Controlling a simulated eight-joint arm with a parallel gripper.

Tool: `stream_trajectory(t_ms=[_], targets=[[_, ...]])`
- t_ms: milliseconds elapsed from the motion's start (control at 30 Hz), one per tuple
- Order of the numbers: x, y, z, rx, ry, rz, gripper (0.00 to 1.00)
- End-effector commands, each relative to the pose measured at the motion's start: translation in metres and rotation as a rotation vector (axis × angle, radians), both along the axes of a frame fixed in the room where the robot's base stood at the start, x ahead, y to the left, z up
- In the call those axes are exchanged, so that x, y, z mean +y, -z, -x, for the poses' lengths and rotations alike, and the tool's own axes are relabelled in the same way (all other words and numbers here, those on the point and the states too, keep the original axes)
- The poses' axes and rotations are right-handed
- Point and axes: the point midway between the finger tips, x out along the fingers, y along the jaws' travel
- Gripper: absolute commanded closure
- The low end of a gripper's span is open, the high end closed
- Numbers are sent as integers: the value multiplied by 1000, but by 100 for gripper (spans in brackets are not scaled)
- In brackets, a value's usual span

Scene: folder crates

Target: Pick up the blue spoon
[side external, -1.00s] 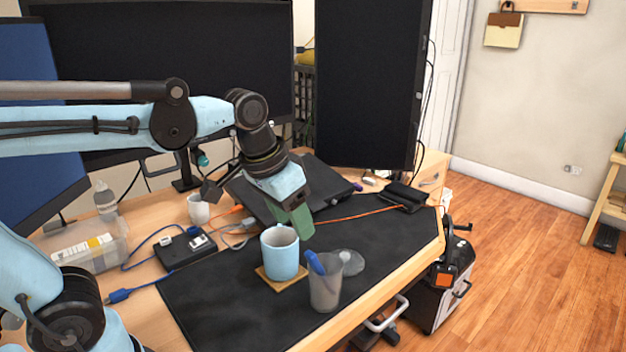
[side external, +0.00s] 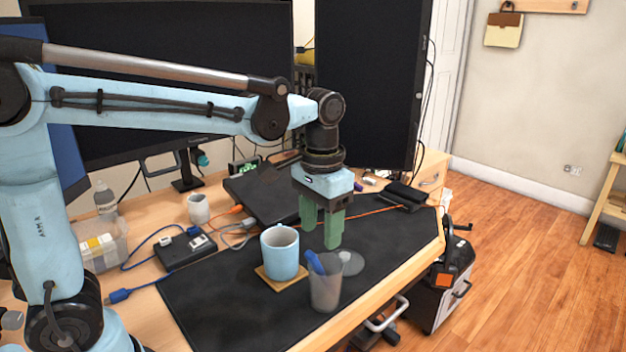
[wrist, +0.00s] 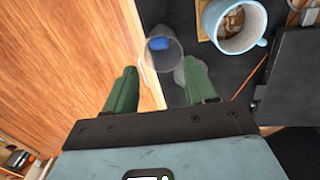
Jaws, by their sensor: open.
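The blue spoon (side external: 314,262) stands tilted in a translucent grey cup (side external: 325,292) on the black desk mat. Only its upper end shows clearly above the rim; the rest is blurred by the cup wall. In the wrist view the blue spoon (wrist: 159,44) shows inside the cup (wrist: 161,66), ahead of and between my fingers. My gripper (side external: 322,232) is open and empty, with green fingers pointing down, above and behind the cup. It also shows in the wrist view (wrist: 160,85). No finger appears to touch the spoon or cup.
A light blue mug (side external: 280,254) stands on a cork coaster (side external: 283,282) left of the cup. A clear round disc (side external: 349,263) lies behind the cup. A closed black laptop (side external: 265,195) is farther back. The desk edge is close in front.

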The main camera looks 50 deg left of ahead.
Motion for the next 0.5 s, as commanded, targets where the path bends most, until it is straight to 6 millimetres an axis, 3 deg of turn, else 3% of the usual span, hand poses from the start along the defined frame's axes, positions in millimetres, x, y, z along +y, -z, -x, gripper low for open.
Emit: stream_trajectory(t_ms=[267,500], targets=[[1,16,0,-1,0,0,45],[3,46,0,-1,0,0,45]])
